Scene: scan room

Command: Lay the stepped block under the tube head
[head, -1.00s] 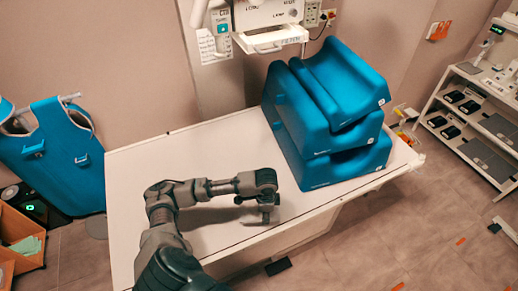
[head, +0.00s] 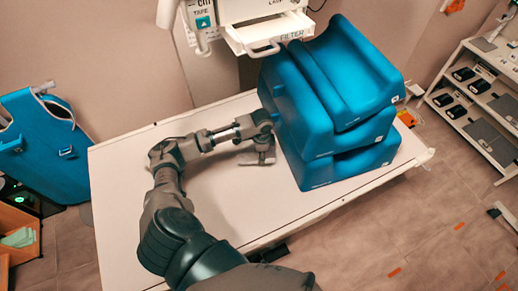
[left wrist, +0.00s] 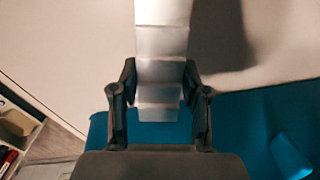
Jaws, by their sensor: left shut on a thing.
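The stepped block (left wrist: 162,55) is a grey metal strip with several steps in the left wrist view. Its near end is between the two fingers of my left gripper (left wrist: 160,98), which is shut on it. In the head view my left gripper (head: 264,150) is low over the white table, just left of the blue cushions, with a small grey part of the block (head: 250,162) showing beside it. The tube head (head: 268,33) is the white boxy unit at the top, cut off by the frame edge. My right gripper is not in view.
Stacked blue cushions (head: 335,100) fill the right part of the white table (head: 125,190). The table's left and back-left parts are clear. A blue apron (head: 40,145) hangs at the left. A shelf rack (head: 470,85) stands at the right.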

